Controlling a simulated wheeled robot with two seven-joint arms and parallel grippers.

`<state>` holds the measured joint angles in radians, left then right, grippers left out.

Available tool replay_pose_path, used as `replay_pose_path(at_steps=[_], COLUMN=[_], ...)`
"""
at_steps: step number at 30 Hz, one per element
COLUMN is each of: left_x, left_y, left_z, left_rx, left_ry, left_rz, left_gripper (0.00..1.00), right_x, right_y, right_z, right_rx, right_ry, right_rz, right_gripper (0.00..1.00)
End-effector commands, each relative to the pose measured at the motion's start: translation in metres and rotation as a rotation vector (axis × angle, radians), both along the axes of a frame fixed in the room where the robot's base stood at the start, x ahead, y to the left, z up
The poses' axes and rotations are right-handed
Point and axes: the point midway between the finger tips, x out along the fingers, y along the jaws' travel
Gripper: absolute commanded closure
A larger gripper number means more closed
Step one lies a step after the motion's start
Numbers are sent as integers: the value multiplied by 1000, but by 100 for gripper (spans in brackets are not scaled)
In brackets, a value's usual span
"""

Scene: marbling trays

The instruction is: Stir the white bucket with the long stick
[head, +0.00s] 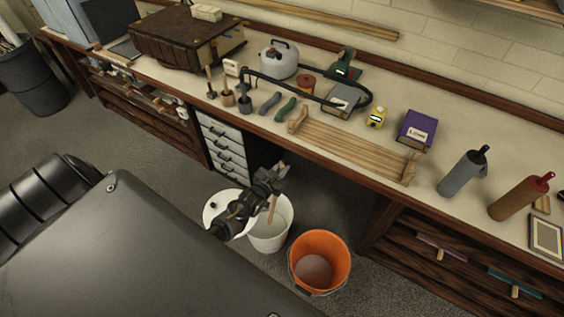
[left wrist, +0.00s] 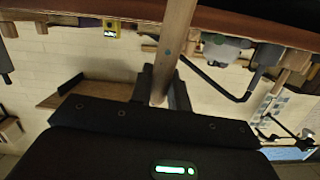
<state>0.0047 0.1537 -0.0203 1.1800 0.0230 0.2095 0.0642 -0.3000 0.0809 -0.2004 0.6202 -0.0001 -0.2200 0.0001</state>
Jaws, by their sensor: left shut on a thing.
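The white bucket (head: 269,244) stands on the floor in front of the workbench, with pale contents inside. My left gripper (head: 278,177) is above it, shut on the long wooden stick (head: 272,210). The stick slants down, and its lower part is inside the bucket's opening. Whether its tip touches the contents or the bottom cannot be told. In the left wrist view the stick (left wrist: 177,42) runs between the fingers of my left gripper (left wrist: 163,88); the bucket is not seen there. My right gripper is in neither view.
An orange bucket (head: 319,248) stands close at the right of the white one. A white round thing (head: 214,208) lies partly behind my left arm. The workbench (head: 330,175) holds a wooden rack (head: 352,147), bottles and tools.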

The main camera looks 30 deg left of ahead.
Motion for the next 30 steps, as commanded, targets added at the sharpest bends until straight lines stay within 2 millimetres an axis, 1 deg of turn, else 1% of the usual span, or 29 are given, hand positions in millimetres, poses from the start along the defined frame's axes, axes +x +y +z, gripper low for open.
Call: replay_pose_path(at_steps=[5,11,18,27,30], left_x=[0,0,0,0,2], left_y=[0,0,0,0,-4], left_z=[8,30,49,50,51], left_rx=[0,0,0,0,-1], left_ry=[-1,-1,0,0,-2], left_rz=[0,0,0,0,0], left_gripper=[100,100,100,100,100], right_x=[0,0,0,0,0], right_y=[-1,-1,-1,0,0], right_z=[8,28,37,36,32], right_rx=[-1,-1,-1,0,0], right_ry=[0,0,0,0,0], right_rz=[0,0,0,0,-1], right_gripper=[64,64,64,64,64])
